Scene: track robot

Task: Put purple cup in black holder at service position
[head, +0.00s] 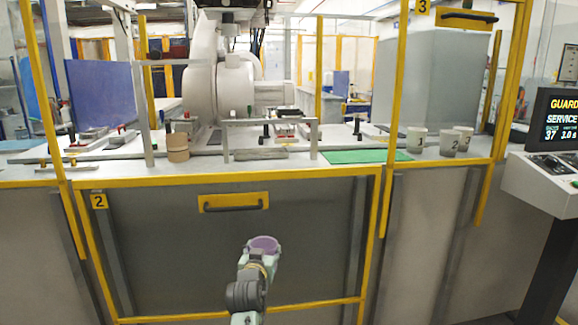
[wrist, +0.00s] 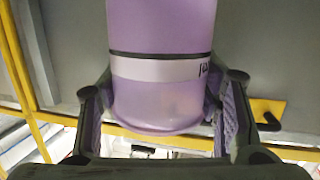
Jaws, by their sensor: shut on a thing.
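The purple cup (head: 264,244) is held in my gripper (head: 261,254), low in front of the closed panel marked 2. In the wrist view the cup (wrist: 162,45) fills the middle, with a pale band, a dark line and partly cut-off dark writing. My gripper's fingers (wrist: 160,110) press on its two sides. In the head view the cup's open rim faces up. Several small dark fixtures stand on the bench, one near the middle (head: 357,126). I cannot tell which, if any, is the black holder.
Yellow guard posts and a rail (head: 230,178) stand between me and the bench. A brown cup-like thing (head: 177,148), a green mat (head: 366,156) and pale numbered cups (head: 416,140) are on the bench. A screen (head: 560,118) reading "GUARD" and "SERVICE" stands right.

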